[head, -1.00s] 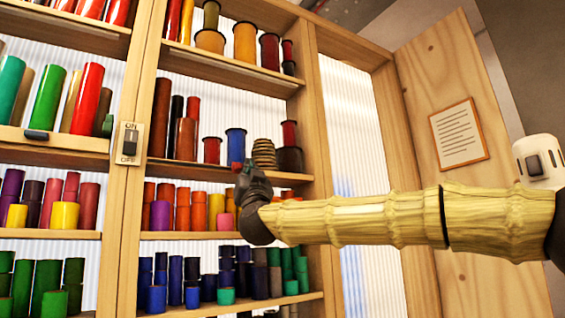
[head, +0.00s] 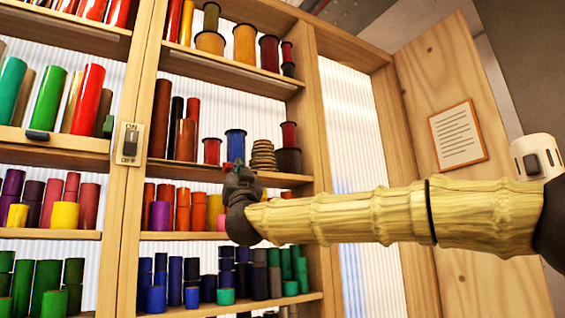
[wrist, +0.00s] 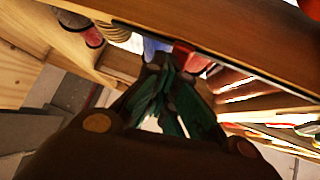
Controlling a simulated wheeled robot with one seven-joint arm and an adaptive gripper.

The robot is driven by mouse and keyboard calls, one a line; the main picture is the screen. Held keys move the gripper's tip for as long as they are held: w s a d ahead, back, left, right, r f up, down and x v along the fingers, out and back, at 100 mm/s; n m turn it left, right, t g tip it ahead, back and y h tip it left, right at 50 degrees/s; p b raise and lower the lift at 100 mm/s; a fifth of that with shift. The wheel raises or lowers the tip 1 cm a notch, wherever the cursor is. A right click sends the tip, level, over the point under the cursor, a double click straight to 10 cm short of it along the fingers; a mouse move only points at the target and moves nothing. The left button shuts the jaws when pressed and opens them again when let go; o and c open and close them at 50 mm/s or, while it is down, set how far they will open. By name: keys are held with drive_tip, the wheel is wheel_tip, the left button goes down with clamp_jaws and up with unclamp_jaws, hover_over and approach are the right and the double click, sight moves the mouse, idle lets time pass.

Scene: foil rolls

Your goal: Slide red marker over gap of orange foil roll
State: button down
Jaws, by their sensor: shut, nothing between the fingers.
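The red marker (wrist: 183,48) is a small red piece on the shelf edge, just beyond my fingertips in the wrist view. In the head view only a small bit of red (head: 229,163) shows beside my fingers, at the front edge of the middle shelf. My gripper (head: 238,170) is shut and empty, at or very near that edge; its green-padded fingers (wrist: 168,65) meet close to the marker. I cannot tell whether they touch it. Orange foil rolls (head: 198,212) stand on the shelf below, left of my gripper. I cannot make out which gap belongs to them.
The middle shelf (head: 205,171) carries brown rolls, a blue spool (head: 235,145) and a ribbed tan stack (head: 263,155). A wooden post with an ON/OFF switch (head: 130,143) stands left. A dark marker (head: 38,135) sits on the left shelf edge.

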drive_tip(key=shift+s+a+r, duration=0.3)
drive_tip(key=shift+a, duration=0.05)
idle(0.5)
drive_tip(key=shift+w+a+f+b, duration=0.15)
drive_tip(key=shift+a+b, duration=0.25)
drive_tip(key=shift+a, duration=0.5)
drive_tip(key=shift+f, duration=0.2)
